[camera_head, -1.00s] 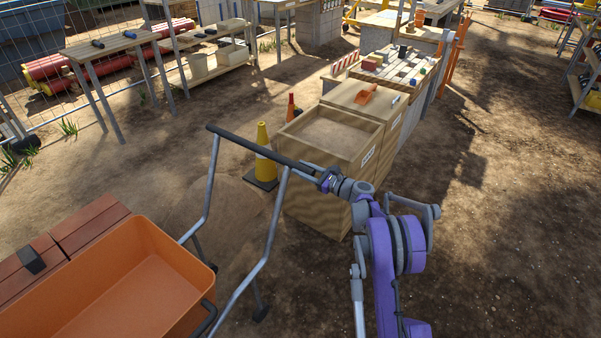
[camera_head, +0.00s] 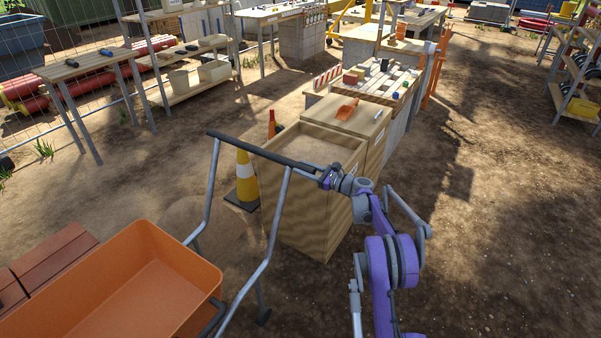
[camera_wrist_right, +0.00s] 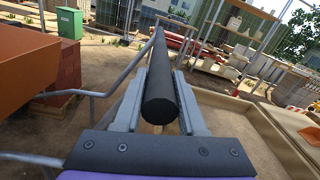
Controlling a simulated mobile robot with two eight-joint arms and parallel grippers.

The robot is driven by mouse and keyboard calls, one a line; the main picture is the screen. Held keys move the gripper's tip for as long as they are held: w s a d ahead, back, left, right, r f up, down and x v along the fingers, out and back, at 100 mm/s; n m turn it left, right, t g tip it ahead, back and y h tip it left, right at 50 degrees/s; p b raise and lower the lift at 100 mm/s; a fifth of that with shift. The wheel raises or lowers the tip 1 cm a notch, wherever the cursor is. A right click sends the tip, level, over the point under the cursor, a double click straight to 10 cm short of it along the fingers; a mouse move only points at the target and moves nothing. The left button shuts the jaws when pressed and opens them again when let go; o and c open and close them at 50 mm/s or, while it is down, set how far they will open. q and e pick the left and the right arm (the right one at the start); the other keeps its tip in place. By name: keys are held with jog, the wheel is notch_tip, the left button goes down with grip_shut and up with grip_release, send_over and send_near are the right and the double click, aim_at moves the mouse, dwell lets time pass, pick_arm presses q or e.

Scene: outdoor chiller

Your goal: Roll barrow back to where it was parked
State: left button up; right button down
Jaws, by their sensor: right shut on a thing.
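The barrow has an orange tub (camera_head: 130,285) at the lower left of the head view and grey tube legs rising to a dark handle bar (camera_head: 258,148). My right gripper (camera_head: 328,178) is shut on the right end of this bar. In the right wrist view the black bar (camera_wrist_right: 161,95) runs between the two fingers (camera_wrist_right: 160,112). The tub's orange side (camera_wrist_right: 25,70) shows at the left there. My left gripper is not in view.
A wooden bin (camera_head: 300,205) stands just beyond the handle, with a yellow and white cone (camera_head: 245,180) beside it. Reddish-brown blocks (camera_head: 50,262) lie behind the tub. A wooden bench (camera_head: 88,65) stands at the upper left. Open dirt lies to the right.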

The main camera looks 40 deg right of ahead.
jog(key=shift+d+r, duration=0.15)
jog(key=shift+d, duration=0.2)
jog(key=c, duration=0.9)
grip_release()
jog(key=o, duration=0.4)
jog(key=v, duration=1)
jog(key=shift+s, duration=0.35)
jog(key=shift+d, duration=0.1)
